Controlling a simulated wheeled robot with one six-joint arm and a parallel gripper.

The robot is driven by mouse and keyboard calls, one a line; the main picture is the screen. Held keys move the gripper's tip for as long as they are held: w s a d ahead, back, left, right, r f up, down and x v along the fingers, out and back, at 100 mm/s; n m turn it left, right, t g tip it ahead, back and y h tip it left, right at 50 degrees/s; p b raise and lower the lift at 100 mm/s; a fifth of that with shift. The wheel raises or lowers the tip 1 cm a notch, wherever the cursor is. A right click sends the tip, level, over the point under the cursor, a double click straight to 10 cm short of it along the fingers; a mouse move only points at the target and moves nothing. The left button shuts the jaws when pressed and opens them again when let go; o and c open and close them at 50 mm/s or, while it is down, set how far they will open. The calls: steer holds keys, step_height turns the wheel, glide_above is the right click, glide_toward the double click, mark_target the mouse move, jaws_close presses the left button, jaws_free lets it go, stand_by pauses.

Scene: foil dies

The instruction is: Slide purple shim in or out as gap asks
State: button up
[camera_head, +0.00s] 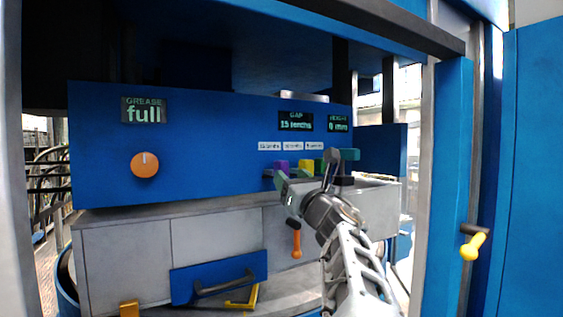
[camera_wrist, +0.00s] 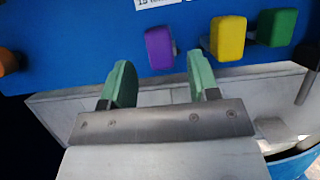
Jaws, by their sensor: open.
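The purple shim (camera_head: 282,165) shows as a purple block end at the blue panel, left of the yellow one. In the wrist view the purple shim (camera_wrist: 159,47) lies just beyond and between my fingertips, apart from both. My gripper (camera_wrist: 162,78) is open, with green fingers and nothing between them; in the head view my gripper (camera_head: 281,183) is just below the purple shim. The gap display (camera_head: 296,121) reads 15 tenths. How far the purple shim is in cannot be told.
Yellow (camera_wrist: 228,37) and green (camera_wrist: 276,27) shims stand close at the right of the purple one. Small white labels (camera_head: 293,146) sit above them. An orange knob (camera_head: 145,165) is on the panel's left. A grey ledge (camera_wrist: 60,103) runs below the shims.

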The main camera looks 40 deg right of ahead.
mark_target(285, 171)
steer(key=shift+p+x, duration=0.9)
steer(key=shift+x, duration=1.85)
steer(key=shift+w, duration=0.1)
jaws_close()
